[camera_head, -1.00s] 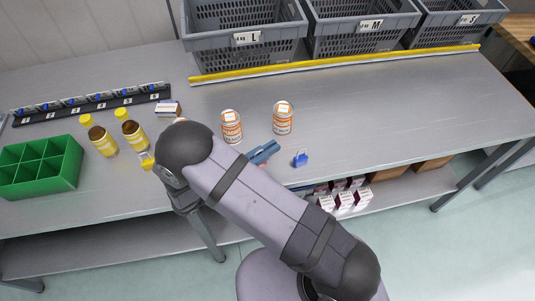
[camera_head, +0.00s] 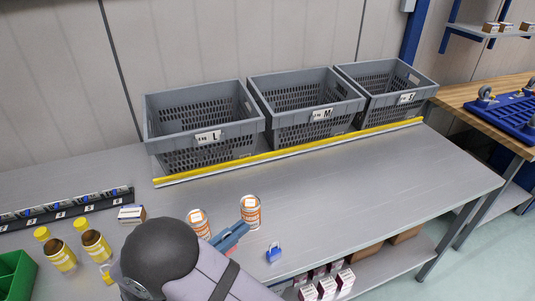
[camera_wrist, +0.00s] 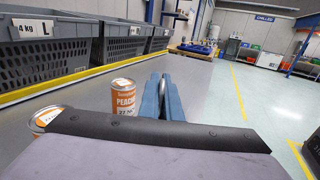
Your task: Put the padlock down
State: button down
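The blue padlock (camera_head: 274,254) with its silver shackle is upright near the front edge of the grey bench in the head view. It appears to rest on the bench top. My gripper (camera_head: 240,228) is to its left, its blue fingers apart from the padlock. In the wrist view, my gripper (camera_wrist: 161,80) shows two blue fingers with a narrow gap between them, and I see no padlock held there. The padlock cannot be made out in the wrist view.
Two orange-white cans (camera_head: 251,211) (camera_head: 198,222) stand close behind and left of my fingers. Grey totes L (camera_head: 180,130), M (camera_head: 300,120) and S (camera_head: 395,85) stand behind a yellow rail (camera_head: 300,150). Yellow-labelled bottles (camera_head: 62,256) and a green divided bin (camera_head: 14,275) are left. The bench's right is clear.

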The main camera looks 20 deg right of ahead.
jog(key=shift+r, duration=0.15)
notch_tip(320, 180, up, 5)
jog(key=w+d+f+m+g+h+b, duration=0.1)
jog(key=w+d+f+g+b, duration=0.15)
jog(key=w+d, duration=0.5)
jog(key=w+d+f+m+g+b, duration=0.1)
jog(key=w+d+m+b, duration=0.3)
jog(key=d, duration=0.7)
jog(key=d+r+g+b, duration=0.2)
jog(key=d, duration=1.2)
jog(key=d+r+g+b, duration=0.2)
jog(key=d, duration=1.1)
jog(key=shift+h, duration=0.3)
jog(key=shift+s+a+f+p, duration=0.1)
jog(key=shift+f+p, duration=0.2)
jog(key=shift+f, duration=2.3)
jog(key=shift+s+d+f+p, duration=0.15)
jog(key=shift+f+p, duration=0.1)
jog(key=shift+f, duration=2.3)
jog(key=shift+s+a+f+p, duration=0.15)
jog(key=shift+f+p, duration=0.15)
jog(key=shift+f, duration=2.3)
jog(key=shift+f, duration=0.1)
